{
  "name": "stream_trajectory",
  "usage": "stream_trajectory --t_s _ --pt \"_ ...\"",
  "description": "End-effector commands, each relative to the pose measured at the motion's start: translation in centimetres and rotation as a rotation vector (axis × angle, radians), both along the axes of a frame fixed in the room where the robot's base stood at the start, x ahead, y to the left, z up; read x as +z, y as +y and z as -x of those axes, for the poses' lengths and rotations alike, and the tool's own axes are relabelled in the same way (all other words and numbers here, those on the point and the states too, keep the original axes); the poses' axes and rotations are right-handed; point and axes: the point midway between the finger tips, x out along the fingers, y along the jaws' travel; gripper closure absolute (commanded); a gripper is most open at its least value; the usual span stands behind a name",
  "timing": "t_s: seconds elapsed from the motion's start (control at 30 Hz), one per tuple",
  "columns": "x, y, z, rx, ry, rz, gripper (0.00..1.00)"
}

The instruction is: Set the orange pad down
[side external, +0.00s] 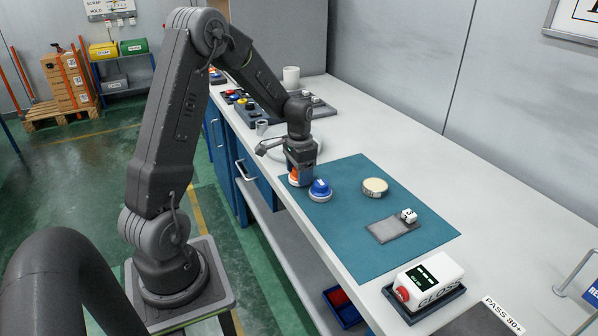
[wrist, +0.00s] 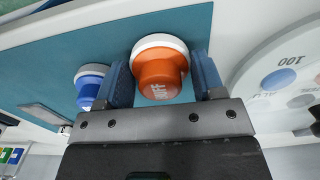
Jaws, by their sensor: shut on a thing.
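My gripper (side external: 300,164) is low over the far left corner of the teal mat (side external: 345,225). It is shut on the orange pad (side external: 294,175). In the wrist view the orange pad (wrist: 160,76), with lettering on its body and a white disc at its far end, sits between the two blue-grey fingers of my gripper (wrist: 164,80). I cannot tell whether the disc touches the mat. A blue pad (side external: 320,187) with a white base stands on the mat just right of the orange one. It also shows left of my gripper in the wrist view (wrist: 90,86).
A round cream-topped puck (side external: 375,185) and a grey plate (side external: 391,229) with a white block (side external: 408,215) are on the mat. A white gloss meter (side external: 432,279) stands nearer the camera. A round marked disc (wrist: 285,85) lies beside my gripper. The mat's middle is clear.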

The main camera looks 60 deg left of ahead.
Motion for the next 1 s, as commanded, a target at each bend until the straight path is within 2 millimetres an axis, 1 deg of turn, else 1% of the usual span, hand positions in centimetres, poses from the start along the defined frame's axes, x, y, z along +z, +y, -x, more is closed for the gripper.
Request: stream_trajectory --t_s 0.1,0.13,0.2,0.47,0.57,0.67,0.9,1.0 --pt "-0.3 0.0 0.0 0.0 0.001 0.001 0.57" --pt "-0.3 0.0 0.0 0.0 0.001 0.001 0.35" --pt "-0.3 0.0 0.0 0.0 0.001 0.001 0.28" --pt "-0.1 0.0 0.0 0.0 0.0 0.0 0.27" --pt "0.5 0.0 -0.1 0.0 -0.003 -0.002 0.27" --pt "2.0 0.1 -0.1 0.0 -0.005 -0.003 0.27" --pt "7.1 0.0 -0.1 0.0 -0.005 -0.003 0.27" --pt "9.0 0.0 -0.1 0.0 -0.004 -0.003 0.27"
